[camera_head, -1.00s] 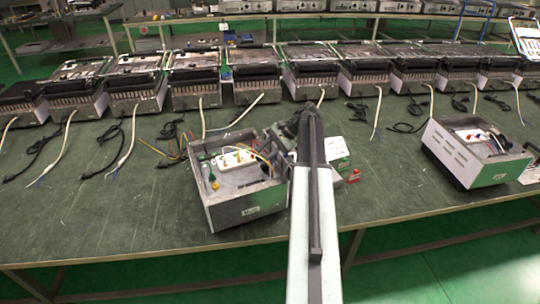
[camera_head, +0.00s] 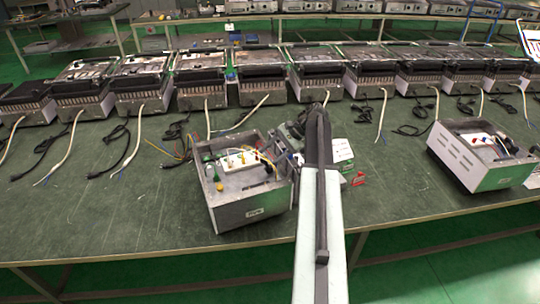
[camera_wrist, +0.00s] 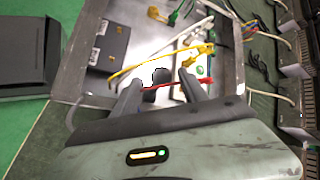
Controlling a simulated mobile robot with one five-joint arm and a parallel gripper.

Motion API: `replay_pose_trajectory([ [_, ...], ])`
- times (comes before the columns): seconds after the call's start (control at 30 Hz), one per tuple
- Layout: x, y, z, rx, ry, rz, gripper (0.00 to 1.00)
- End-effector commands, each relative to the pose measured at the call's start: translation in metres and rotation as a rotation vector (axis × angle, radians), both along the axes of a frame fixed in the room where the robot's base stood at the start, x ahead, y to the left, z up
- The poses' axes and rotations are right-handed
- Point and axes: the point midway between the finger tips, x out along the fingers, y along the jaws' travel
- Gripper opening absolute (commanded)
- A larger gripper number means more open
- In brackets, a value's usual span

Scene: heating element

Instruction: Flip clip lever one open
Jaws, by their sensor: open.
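An open grey metal box (camera_head: 255,213) stands on the green table, left of my arm. Inside it is a white terminal block (camera_head: 240,160) with small yellow parts. A red wire (camera_wrist: 165,87) and small dark parts show between the fingers; contact is unclear.
Yellow wires (camera_wrist: 140,68) and white wires (camera_wrist: 190,30) cross the box near my fingers. A second open box (camera_head: 480,155) stands to the right. A row of heater units (camera_head: 265,80) with loose cables lines the back. The front left table is clear.

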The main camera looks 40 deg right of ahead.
Motion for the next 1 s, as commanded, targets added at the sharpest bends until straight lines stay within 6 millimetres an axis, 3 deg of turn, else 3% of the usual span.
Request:
replay_pose_trajectory([
  [0.1, -0.009, -0.015, 0.025, -0.001, 0.000, -0.003, 0.51],
  [0.3, -0.023, -0.036, 0.048, -0.001, 0.001, -0.002, 0.51],
  [0.8, -0.025, -0.037, 0.046, -0.002, 0.000, -0.001, 0.51],
  [0.9, -0.014, -0.021, 0.047, -0.001, 0.000, 0.027, 0.51],
  [0.97, 0.003, 0.004, 0.048, -0.001, 0.000, 0.071, 0.51],
  [1.0, 0.018, 0.028, 0.049, -0.001, 0.000, 0.111, 0.51],
])
